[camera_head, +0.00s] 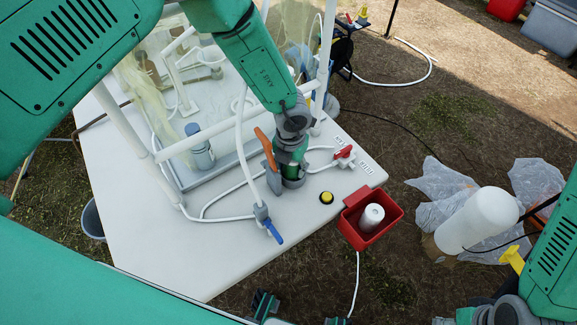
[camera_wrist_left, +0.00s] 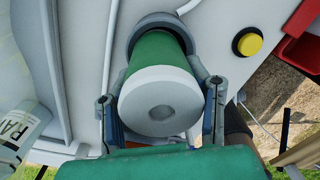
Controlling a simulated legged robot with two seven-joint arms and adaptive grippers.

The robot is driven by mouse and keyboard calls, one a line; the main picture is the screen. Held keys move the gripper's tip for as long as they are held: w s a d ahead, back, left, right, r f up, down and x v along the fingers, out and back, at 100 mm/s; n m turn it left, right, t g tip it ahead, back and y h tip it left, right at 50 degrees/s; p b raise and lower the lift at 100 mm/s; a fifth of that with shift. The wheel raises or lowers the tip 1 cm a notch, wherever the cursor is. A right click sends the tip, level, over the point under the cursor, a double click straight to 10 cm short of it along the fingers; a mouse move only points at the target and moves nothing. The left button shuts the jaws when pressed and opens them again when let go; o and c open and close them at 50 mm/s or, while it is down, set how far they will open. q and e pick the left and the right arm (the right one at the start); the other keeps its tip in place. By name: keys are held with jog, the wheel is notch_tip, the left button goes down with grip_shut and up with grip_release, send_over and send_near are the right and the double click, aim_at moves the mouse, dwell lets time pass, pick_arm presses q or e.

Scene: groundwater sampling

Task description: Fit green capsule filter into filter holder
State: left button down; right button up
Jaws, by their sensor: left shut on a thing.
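The green capsule filter (camera_wrist_left: 160,58) has a pale round end cap with a central hole, facing the camera in the left wrist view. My left gripper (camera_wrist_left: 161,105) is shut on it, with a finger on each side. In the head view the filter (camera_head: 291,156) stands roughly upright below my left gripper (camera_head: 292,128). Its far end is at the dark grey ring of the filter holder (camera_wrist_left: 150,20), which also shows in the head view (camera_head: 292,181). How deeply it sits is hidden.
An orange lever (camera_head: 266,148) stands close left of the filter. White tubing with a blue-handled valve (camera_head: 273,230) and a red-handled valve (camera_head: 343,152) lies nearby. A yellow button (camera_head: 326,197) and a red bin (camera_head: 368,238) holding a white bottle are to the right. The front-left tabletop (camera_head: 165,255) is clear.

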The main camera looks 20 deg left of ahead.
pick_arm(q)
jog(key=shift+d+f, duration=0.35)
jog(key=shift+f, duration=0.15)
jog(key=c, duration=0.9)
grip_release()
jog(key=shift+d+r, duration=0.1)
jog(key=shift+d, duration=0.05)
jog(key=shift+o, duration=0.2)
jog(key=shift+a, duration=0.55)
jog(key=shift+a+r, duration=0.1)
jog(key=shift+a, duration=0.05)
jog(key=r, duration=0.3)
jog(key=d+r, duration=0.1)
jog(key=r, duration=0.6)
jog(key=shift+d+r, duration=0.15)
jog(key=shift+r, duration=0.5)
jog(key=shift+a+r, duration=0.25)
jog(key=shift+a, duration=0.3)
jog(key=shift+d, duration=0.1)
